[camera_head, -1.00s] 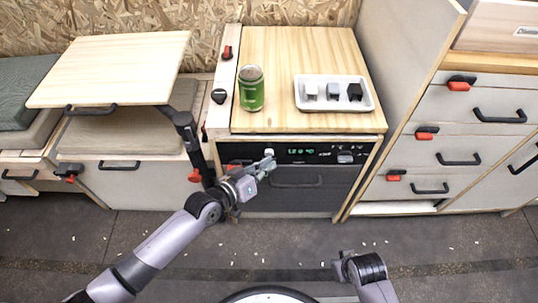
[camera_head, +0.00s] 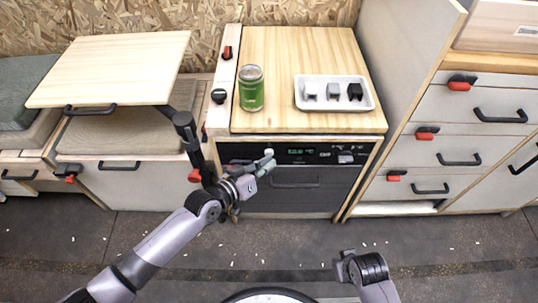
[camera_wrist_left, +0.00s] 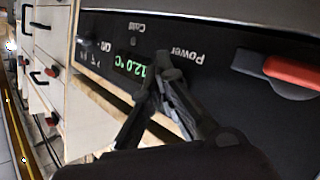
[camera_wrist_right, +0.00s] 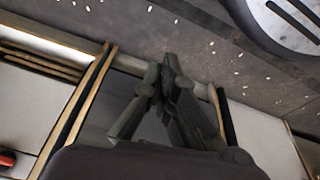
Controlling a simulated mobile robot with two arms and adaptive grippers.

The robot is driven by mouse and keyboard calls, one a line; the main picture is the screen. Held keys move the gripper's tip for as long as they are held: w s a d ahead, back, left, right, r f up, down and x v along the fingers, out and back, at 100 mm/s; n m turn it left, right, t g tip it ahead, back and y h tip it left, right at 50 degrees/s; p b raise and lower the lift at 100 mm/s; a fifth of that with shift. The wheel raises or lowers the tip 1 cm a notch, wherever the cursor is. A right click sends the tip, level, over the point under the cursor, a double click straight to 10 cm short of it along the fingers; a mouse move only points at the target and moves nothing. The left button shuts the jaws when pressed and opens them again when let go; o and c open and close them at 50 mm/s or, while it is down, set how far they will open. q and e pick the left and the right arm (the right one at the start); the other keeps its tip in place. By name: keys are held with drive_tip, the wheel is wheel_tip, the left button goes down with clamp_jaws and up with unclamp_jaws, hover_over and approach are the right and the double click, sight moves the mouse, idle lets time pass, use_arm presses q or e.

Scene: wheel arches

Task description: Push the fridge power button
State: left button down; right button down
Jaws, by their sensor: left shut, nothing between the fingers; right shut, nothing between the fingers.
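The fridge (camera_head: 290,205) has a dark front under the wooden worktop, with a black control panel (camera_head: 325,158) and a lit green display (camera_head: 301,152). My left gripper (camera_head: 269,158) is shut and empty, its tips at the panel left of the display. In the left wrist view the shut fingertips (camera_wrist_left: 161,62) lie beside the "Power" label (camera_wrist_left: 187,55) and overlap the display's edge. The power button is not clearly visible there; the fingers likely cover it. Contact cannot be told.
A green can (camera_head: 251,92) and a white tray (camera_head: 313,106) with small blocks stand on the worktop (camera_head: 290,60). A raised wooden flap (camera_head: 115,70) is at the left. Drawers (camera_head: 450,105) with black handles stand at the right. A red latch (camera_wrist_left: 290,72) lies near the panel's end.

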use_arm(q)
drive_tip(key=shift+w, duration=0.1)
use_arm(e)
drive_tip(key=shift+r, duration=0.1)
use_arm(q)
drive_tip(key=shift+s, duration=0.2)
drive_tip(key=shift+s+p, duration=0.5)
drive_tip(key=shift+s, duration=0.15)
use_arm(e)
drive_tip(key=f, duration=0.3)
drive_tip(key=shift+s+d+f, duration=0.1)
drive_tip(key=shift+s+f, duration=0.2)
drive_tip(key=shift+f, duration=0.05)
